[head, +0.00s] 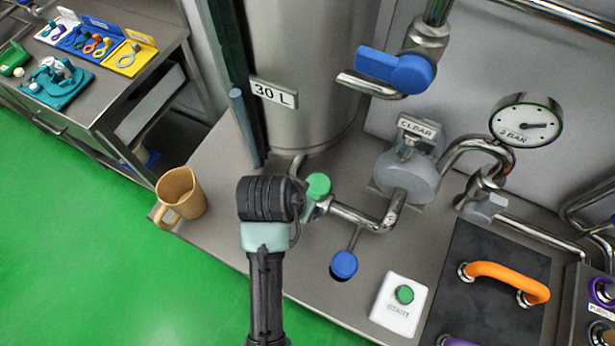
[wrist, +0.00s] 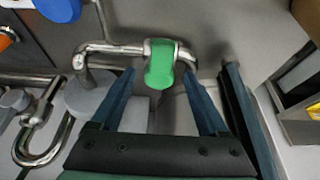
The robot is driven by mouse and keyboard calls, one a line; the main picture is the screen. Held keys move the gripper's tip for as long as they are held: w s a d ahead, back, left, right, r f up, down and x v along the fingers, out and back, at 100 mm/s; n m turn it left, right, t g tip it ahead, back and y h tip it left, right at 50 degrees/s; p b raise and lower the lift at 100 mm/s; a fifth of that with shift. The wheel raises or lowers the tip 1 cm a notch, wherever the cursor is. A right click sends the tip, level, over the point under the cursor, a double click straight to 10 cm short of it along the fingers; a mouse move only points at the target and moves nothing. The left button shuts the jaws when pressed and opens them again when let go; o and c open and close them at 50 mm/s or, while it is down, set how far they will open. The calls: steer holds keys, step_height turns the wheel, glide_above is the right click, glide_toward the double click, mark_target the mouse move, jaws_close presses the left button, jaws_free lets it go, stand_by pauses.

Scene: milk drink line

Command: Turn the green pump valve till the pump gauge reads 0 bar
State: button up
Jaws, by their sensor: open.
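The green pump valve (head: 318,186) sits on a steel pipe at the foot of the tank, partly hidden by my wrist in the head view. In the wrist view its green handle (wrist: 160,66) lies ahead, between the lines of my two fingers. My gripper (wrist: 161,76) is open, with one finger on each side of the handle; contact is not visible. The fingers are mostly hidden in the head view. The round pump gauge (head: 526,118) at the upper right has its needle pointing right, and its label appears to read 2 BAR.
Blue valve handles (head: 344,264) and (head: 398,70) stand below and above. A grey pump (head: 408,176), a START button (head: 404,295), and an orange handle (head: 507,275) are to the right. A tan jug (head: 181,194) stands at the left bench edge; green floor lies beyond.

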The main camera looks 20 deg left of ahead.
mark_target(313, 195)
steer(key=x, duration=0.6)
steer(key=shift+w+a+f, duration=0.15)
steer(key=shift+w, duration=0.1)
steer(key=shift+c, duration=0.3)
jaws_close()
stand_by(1.0)
